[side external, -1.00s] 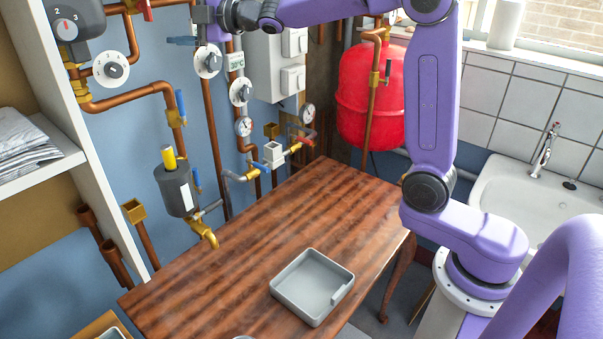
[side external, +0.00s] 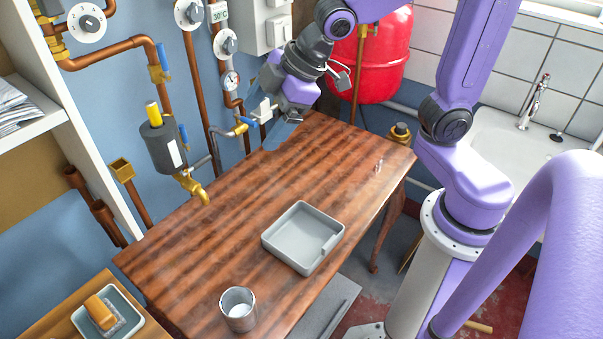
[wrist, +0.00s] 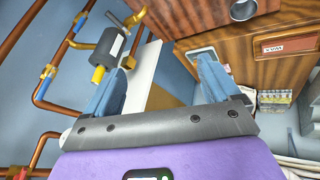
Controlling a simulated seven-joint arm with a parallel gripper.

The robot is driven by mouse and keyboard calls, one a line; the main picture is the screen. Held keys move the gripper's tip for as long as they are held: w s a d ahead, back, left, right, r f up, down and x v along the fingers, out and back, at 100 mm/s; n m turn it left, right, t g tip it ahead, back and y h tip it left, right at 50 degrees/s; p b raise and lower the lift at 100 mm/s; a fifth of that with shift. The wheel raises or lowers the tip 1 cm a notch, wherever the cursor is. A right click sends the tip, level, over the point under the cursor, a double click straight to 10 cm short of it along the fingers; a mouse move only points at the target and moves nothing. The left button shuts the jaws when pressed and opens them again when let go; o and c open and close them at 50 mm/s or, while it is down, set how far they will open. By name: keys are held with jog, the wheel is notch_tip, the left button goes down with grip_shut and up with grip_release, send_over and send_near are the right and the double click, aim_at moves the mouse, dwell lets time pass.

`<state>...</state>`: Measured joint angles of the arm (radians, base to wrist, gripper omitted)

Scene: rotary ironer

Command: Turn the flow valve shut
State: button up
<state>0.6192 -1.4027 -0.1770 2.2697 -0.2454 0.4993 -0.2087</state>
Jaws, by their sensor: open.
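Several lever valves sit on the copper pipes at the back wall; I cannot tell which is the flow valve. One blue-lever valve (side external: 162,62) is on the upper left pipe, its lever upright. Another blue lever (side external: 183,134) is beside the dark canister (side external: 160,147). A third blue lever (side external: 248,122) is just left of my gripper (side external: 264,108). My gripper is open, its blue fingers apart near the pipework at the table's back edge; contact cannot be told. In the wrist view, nothing is between my gripper's fingers (wrist: 162,68).
A grey tray (side external: 303,238) and a metal cup (side external: 238,309) stand on the wooden table (side external: 215,245). A red tank (side external: 370,60) is behind my arm. Dials (side external: 87,22) and a brass spout (side external: 195,187) project from the wall. The table's middle is clear.

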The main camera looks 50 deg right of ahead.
jog(key=s+d+f+g+h, duration=0.1)
jog(key=s+d+f+g, duration=0.1)
jog(key=s, duration=0.7)
jog(key=s+d+f+g+h, duration=0.2)
jog(key=s+d, duration=0.4)
jog(key=s, duration=0.4)
notch_tip(320, 180, down, 2)
jog(key=shift+s+d+f+m+g, duration=0.15)
jog(key=shift+m+g, duration=0.25)
jog(key=shift+g, duration=0.3)
